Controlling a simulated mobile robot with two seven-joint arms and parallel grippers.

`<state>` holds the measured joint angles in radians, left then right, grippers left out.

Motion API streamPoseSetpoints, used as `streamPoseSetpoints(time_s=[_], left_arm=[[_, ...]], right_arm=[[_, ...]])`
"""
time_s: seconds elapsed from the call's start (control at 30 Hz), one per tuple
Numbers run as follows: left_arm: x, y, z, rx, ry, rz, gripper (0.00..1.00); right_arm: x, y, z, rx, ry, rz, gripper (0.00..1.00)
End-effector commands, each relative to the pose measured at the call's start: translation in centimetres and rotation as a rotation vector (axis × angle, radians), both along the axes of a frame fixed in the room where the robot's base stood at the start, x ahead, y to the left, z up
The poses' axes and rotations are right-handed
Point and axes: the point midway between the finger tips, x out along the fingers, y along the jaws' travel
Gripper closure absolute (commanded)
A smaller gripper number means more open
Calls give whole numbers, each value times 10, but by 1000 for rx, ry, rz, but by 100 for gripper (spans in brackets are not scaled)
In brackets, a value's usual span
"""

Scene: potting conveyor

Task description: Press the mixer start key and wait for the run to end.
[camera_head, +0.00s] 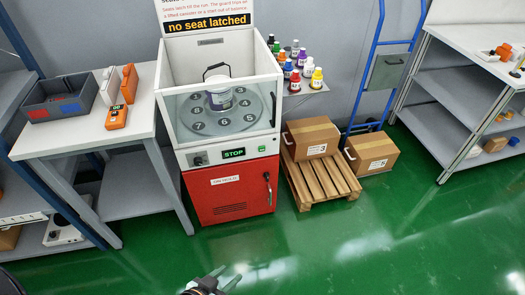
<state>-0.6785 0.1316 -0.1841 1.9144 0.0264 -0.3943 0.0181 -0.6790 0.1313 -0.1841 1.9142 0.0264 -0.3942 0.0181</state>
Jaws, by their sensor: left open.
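The mixer (229,190) stands in the middle, with a red lower cabinet and a white upper housing. Its front strip bears a dark knob, a lit display (233,153) reading "STOP" and a small green key (262,149) at the right. Inside, a white canister (219,97) with a dark handle stands on a round plate with numbered seats (223,122). The sign above (208,23) reads "no seat latched". My left gripper (228,278) is open and empty at the bottom edge, over the green floor, well short of the mixer. My right gripper is out of view.
A white table (78,143) at left holds a grey bin (60,97) and orange devices. Right of the mixer are coloured bottles (303,62), a wooden pallet (320,181), cardboard boxes (313,137) and a blue hand truck (378,45). The green floor in front is clear.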

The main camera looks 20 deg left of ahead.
Motion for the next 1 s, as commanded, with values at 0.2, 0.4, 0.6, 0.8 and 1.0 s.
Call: streamPoseSetpoints(time_s=[0.2, 0.4, 0.6, 0.8, 1.0], left_arm=[[0, 0, 0, 0, 0, 0, 79], [0, 0, 0, 0, 0, 0, 100], [0, 0, 0, 0, 0, 0, 100], [0, 0, 0, 0, 0, 0, 100], [0, 0, 0, 0, 0, 0, 100]], right_arm=[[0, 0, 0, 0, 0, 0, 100], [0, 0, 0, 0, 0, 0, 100], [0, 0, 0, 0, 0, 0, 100], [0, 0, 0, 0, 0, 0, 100], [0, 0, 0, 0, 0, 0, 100]])
